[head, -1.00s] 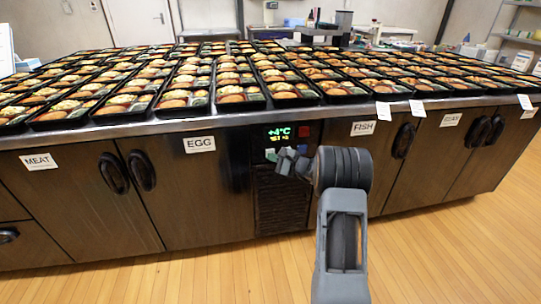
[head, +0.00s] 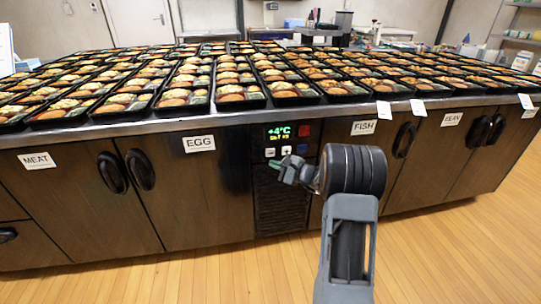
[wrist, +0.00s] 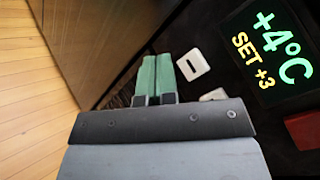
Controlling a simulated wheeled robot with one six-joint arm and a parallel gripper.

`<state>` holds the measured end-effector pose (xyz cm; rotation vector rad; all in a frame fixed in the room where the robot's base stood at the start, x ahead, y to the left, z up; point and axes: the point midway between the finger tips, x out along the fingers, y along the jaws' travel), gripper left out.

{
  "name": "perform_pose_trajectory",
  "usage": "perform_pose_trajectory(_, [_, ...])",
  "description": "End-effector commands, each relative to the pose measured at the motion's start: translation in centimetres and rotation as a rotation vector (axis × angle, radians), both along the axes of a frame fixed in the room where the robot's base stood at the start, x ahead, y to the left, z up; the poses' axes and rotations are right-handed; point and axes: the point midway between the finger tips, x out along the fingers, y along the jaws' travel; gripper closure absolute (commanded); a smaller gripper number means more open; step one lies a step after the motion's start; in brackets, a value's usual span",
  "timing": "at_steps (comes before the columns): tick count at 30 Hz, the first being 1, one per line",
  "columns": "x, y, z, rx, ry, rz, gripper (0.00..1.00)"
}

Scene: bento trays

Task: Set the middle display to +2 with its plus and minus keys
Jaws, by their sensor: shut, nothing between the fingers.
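The middle display (head: 280,133) is a dark panel on the counter front, and it also shows in the wrist view (wrist: 268,48). It reads +4°C in green with SET +3 in yellow below. The minus key (wrist: 192,64) is a pale square, fully in sight in the wrist view; it sits at the left under the display in the head view (head: 270,152). The plus key (head: 286,150) is right of it; my gripper hides part of it in the wrist view (wrist: 214,95). My gripper (head: 284,168) is shut and empty, just below the keys, with green fingertips (wrist: 153,64) beside the minus key.
A red square (head: 304,131) sits right of the display. A dark grille (head: 280,205) lies below the keys. Cabinet doors with dark handles flank the panel, labelled EGG (head: 199,143) and FISH (head: 363,127). Bento trays cover the counter top. The wooden floor in front is clear.

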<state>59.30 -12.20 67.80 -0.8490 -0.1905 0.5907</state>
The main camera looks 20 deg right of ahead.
Motion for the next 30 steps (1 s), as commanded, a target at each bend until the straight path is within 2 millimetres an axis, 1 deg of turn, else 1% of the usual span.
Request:
perform_pose_trajectory(3, [-0.77, 0.14, -0.01, 0.000, -0.001, -0.001, 1.00])
perform_pose_trajectory(7, [-1.14, 0.23, -0.01, -0.001, -0.001, 0.000, 1.00])
perform_pose_trajectory(30, [-1.16, 0.24, -0.01, 0.000, 0.000, 0.000, 1.00])
